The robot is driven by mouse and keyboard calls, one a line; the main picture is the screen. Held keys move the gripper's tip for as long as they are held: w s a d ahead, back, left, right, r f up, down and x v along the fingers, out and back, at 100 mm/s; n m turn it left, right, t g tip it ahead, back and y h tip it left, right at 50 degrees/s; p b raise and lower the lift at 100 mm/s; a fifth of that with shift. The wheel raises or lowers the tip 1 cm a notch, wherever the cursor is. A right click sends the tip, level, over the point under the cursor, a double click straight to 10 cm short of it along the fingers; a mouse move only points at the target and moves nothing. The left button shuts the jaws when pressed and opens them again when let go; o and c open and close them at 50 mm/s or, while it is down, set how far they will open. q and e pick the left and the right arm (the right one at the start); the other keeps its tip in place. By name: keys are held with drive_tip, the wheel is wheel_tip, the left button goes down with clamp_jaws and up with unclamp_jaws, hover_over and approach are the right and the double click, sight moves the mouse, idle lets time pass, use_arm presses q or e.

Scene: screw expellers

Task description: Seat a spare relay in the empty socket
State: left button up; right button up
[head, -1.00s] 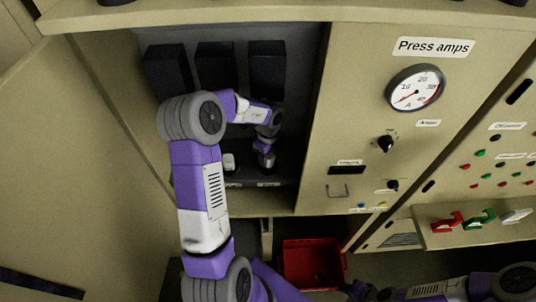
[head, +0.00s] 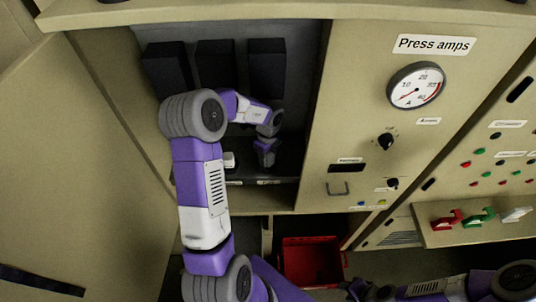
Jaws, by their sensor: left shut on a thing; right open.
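The open cabinet has a dark recess with a shelf (head: 290,165) at its bottom. A small pale relay (head: 229,160) stands on this shelf, partly behind my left arm. My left gripper (head: 266,160) is low over the shelf, to the right of that relay. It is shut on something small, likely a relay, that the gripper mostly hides. The socket under it is hidden too, so I cannot tell whether the held thing touches it. My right gripper (head: 362,291) is at the bottom edge, open, away from the cabinet.
Several black blocks (head: 266,68) hang on the back wall of the recess. A red bin (head: 312,262) stands below the cabinet. The panel to the right carries a gauge (head: 416,86), a knob (head: 386,141) and a handle (head: 338,188). The cabinet door (head: 75,160) stands open at left.

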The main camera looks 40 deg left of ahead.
use_arm(q)
drive_tip(key=shift+f, duration=0.1)
drive_tip(key=o, duration=0.8)
drive_tip(key=shift+r+p, duration=1)
drive_tip(key=shift+r, duration=4.5)
